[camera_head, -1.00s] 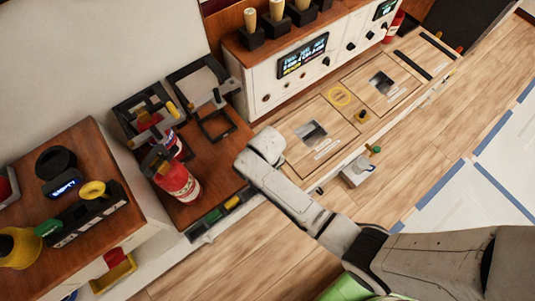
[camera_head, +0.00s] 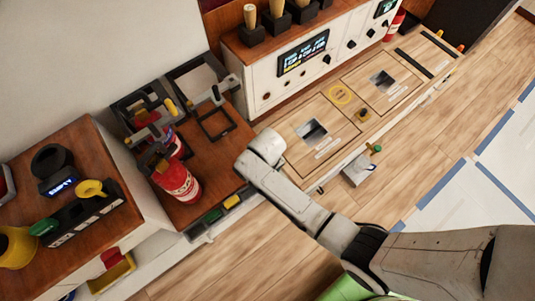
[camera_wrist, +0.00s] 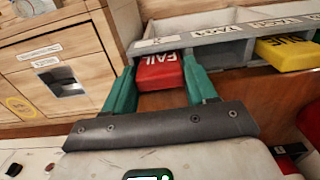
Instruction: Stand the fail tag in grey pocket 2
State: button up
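In the wrist view the fail tag (camera_wrist: 160,72) is a red block with white FAIL lettering. It lies at the front of a grey compartmented tray (camera_wrist: 222,48). The teal fingers of my gripper (camera_wrist: 160,78) stand on either side of it, seemingly touching both edges. The tag still overlaps the tray front. In the head view my arm hides my gripper and the tag.
In the head view, green (camera_head: 212,215) and yellow tags line the cabinet front. A red canister (camera_head: 177,182) stands on the brown top (camera_head: 207,155). A white console (camera_head: 300,62) rises behind wooden panels.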

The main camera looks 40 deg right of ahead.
jog(key=o, duration=0.4)
jog(key=shift+o, duration=0.2)
jog(key=shift+r, duration=0.1)
notch_tip(320, 180, up, 11)
jog(key=p, duration=0.1)
dwell(0.6)
jog(key=s+d+r, duration=0.3)
jog(key=s+d, duration=0.1)
jog(key=s, duration=0.4)
jog(key=s+d+r+t, duration=0.1)
jog(key=s+d+r, duration=0.2)
jog(key=s, duration=0.5)
jog(key=shift+s+d+r, duration=0.25)
jog(key=shift+d+r, duration=0.15)
jog(key=shift+r, duration=0.05)
